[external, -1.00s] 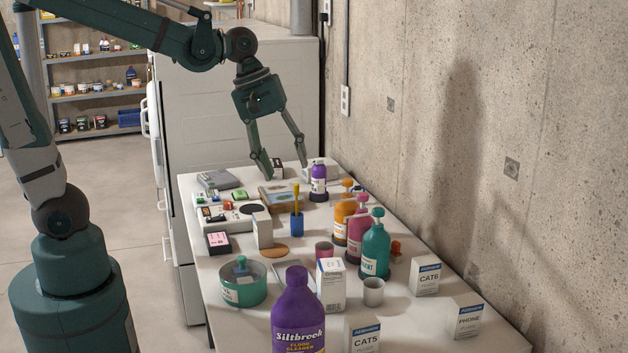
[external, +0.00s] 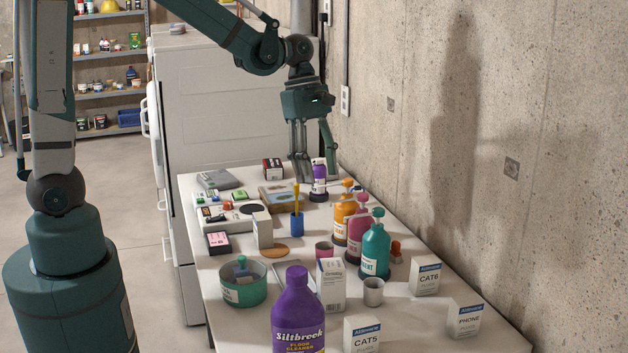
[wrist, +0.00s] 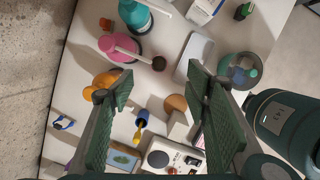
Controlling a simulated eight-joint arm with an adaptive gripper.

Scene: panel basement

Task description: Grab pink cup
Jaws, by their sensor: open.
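The pink cup (external: 324,249) stands upright on the white table (external: 222,265) in the external view. It is behind the white box (external: 331,284), which hides its lower part, and left of the pump bottles. My gripper (external: 318,180) is open and empty, pointing down over the far part of the table, farther back than the cup. In the wrist view my gripper (wrist: 148,84) has its two fingers spread wide with nothing held between them.
Orange (external: 343,218), pink (external: 357,238) and teal (external: 376,251) pump bottles stand right of the cup. A grey cup (external: 373,292), a purple cleaner bottle (external: 297,318) and a teal pot (external: 243,287) stand nearer. A blue holder (external: 296,226) stands behind it. A concrete wall borders the right.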

